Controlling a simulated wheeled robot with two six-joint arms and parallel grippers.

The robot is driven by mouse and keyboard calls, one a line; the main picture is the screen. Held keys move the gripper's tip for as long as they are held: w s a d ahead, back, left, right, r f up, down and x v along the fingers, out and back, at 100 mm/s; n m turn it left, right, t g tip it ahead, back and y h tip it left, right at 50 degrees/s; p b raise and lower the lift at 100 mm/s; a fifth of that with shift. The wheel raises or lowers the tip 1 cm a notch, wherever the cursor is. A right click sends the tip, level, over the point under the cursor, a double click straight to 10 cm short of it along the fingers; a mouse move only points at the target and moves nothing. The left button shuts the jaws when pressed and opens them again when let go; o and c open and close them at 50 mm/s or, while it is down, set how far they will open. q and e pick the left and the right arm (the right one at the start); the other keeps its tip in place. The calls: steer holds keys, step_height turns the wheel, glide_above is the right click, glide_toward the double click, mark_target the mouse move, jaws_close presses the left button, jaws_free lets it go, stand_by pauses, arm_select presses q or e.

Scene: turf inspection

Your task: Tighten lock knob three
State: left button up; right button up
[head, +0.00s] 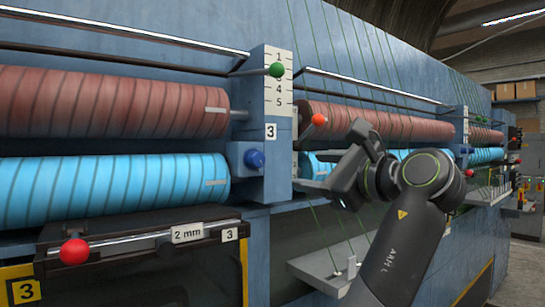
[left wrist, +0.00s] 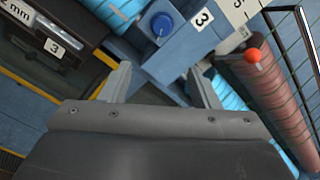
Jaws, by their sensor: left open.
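The blue lock knob three (head: 254,158) sits on the blue bracket post beside the white label 3 (head: 270,131), at the end of the blue roller. It also shows in the left wrist view (left wrist: 162,25), ahead of the jaws and slightly beyond the left fingertip. My left gripper (head: 332,172) is to the right of the knob, apart from it. In the left wrist view its two fingers (left wrist: 162,80) are spread, with nothing between them. My right gripper is in neither view.
A red-brown roller (head: 110,103) lies above a blue roller (head: 110,188). A green ball lever (head: 276,70) and an orange ball lever (head: 318,119) stick out near the post. A red ball handle (head: 74,251) is at lower left. Green cords run down behind my arm.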

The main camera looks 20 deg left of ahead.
arm_select(q)
steer(key=s+r, duration=0.1)
steer(key=p, duration=0.8)
glide_toward(260, 159)
steer(key=x, duration=0.8)
steer(key=shift+r, duration=0.1)
steer(key=shift+w+a+p, duration=0.35)
steer(key=shift+w+a, duration=0.1)
steer(key=shift+a, duration=0.1)
steer(key=shift+c, duration=0.2)
steer(key=c, duration=1)
